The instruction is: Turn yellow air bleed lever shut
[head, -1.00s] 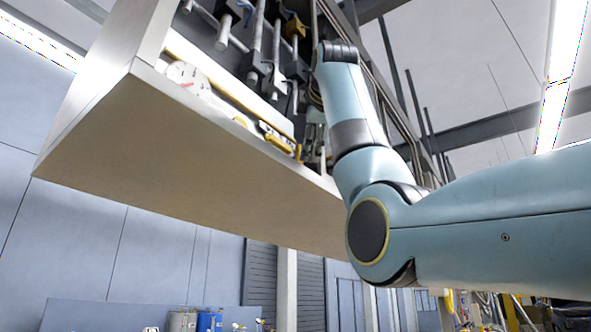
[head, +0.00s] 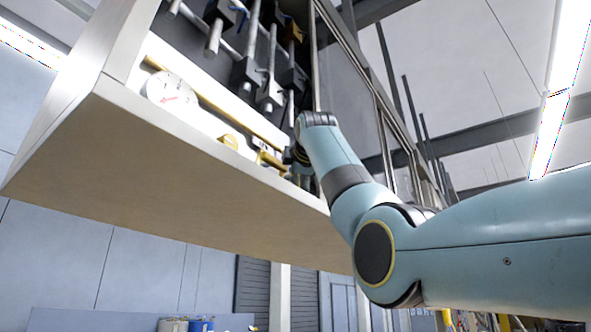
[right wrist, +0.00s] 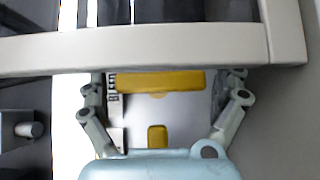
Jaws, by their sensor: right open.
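The yellow lever (right wrist: 160,82) lies crosswise in the right wrist view, beside a partly hidden label reading "BLE..." (right wrist: 112,88). My right gripper (right wrist: 166,84) is open, with one finger on each side of the lever and gaps between; contact is not visible. In the head view a yellow lever (head: 270,160) shows at the lower edge of the panel, close to my right wrist. The right fingers are hidden there. My left gripper is in neither view.
A pale rim (right wrist: 150,48) crosses the right wrist view just beyond the fingertips. A smaller yellow part (right wrist: 158,136) sits nearer the palm. In the head view a round gauge (head: 172,95) and a yellow knob (head: 229,141) sit left of the lever, above the wide cabinet underside (head: 170,190).

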